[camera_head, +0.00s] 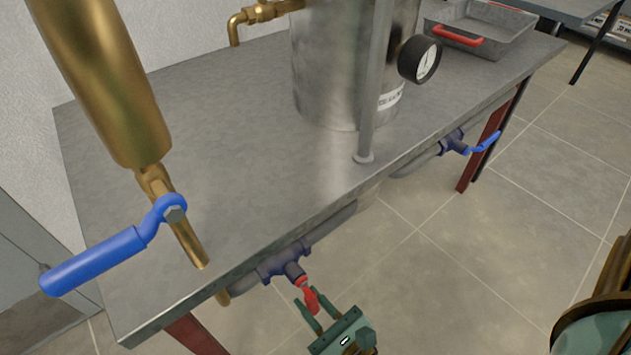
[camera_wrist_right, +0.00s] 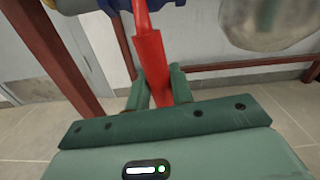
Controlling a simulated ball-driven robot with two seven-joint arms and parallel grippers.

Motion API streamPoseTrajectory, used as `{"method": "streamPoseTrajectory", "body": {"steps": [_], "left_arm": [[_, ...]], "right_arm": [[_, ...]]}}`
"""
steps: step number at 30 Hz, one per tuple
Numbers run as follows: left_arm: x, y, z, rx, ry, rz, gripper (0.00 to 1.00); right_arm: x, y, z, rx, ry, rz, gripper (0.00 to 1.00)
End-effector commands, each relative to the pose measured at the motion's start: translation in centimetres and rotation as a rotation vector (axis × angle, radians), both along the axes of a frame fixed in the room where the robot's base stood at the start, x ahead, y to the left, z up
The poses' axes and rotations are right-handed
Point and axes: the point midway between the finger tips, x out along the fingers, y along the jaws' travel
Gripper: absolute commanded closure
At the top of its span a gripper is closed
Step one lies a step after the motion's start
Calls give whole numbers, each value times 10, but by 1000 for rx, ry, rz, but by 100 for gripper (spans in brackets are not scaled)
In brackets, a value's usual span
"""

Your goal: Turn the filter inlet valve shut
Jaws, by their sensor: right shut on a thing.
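A red valve lever (camera_head: 309,298) hangs from a dark blue-grey valve body (camera_head: 283,264) on the pipe under the table's front edge. My right gripper (camera_head: 308,303) is shut on this lever, one green finger on each side. In the right wrist view the red lever (camera_wrist_right: 150,55) runs down between the fingers of the gripper (camera_wrist_right: 157,88). No label shows whether this is the filter inlet valve. A steel filter vessel (camera_head: 320,70) with a round gauge (camera_head: 419,60) stands on the table. My left gripper is not in view.
A large blue lever (camera_head: 95,262) on a brass fitting stands close at the left. Another blue-handled valve (camera_head: 484,143) is under the table's right part. A metal tray (camera_head: 503,25) lies on the table (camera_head: 215,135). Table legs flank the red-handled valve. The tiled floor in front is largely clear.

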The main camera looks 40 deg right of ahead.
Motion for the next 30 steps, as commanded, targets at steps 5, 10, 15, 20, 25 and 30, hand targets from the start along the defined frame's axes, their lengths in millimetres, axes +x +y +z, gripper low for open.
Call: {"method": "streamPoseTrajectory", "body": {"steps": [5, 10, 15, 20, 25, 30], "left_arm": [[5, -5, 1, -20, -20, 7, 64], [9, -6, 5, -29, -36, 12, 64], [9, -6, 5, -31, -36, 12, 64], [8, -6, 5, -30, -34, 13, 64], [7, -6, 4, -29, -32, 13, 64], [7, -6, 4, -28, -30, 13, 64]], "right_arm": [[-1, 7, -2, 72, 7, 2, 100], [-1, 10, -2, 107, 7, 2, 100], [-1, 12, -1, 118, 6, 2, 100], [-1, 12, -1, 120, 6, 3, 100], [-1, 12, -1, 120, 6, 3, 69], [-1, 11, 0, 118, 5, 2, 55]]}}
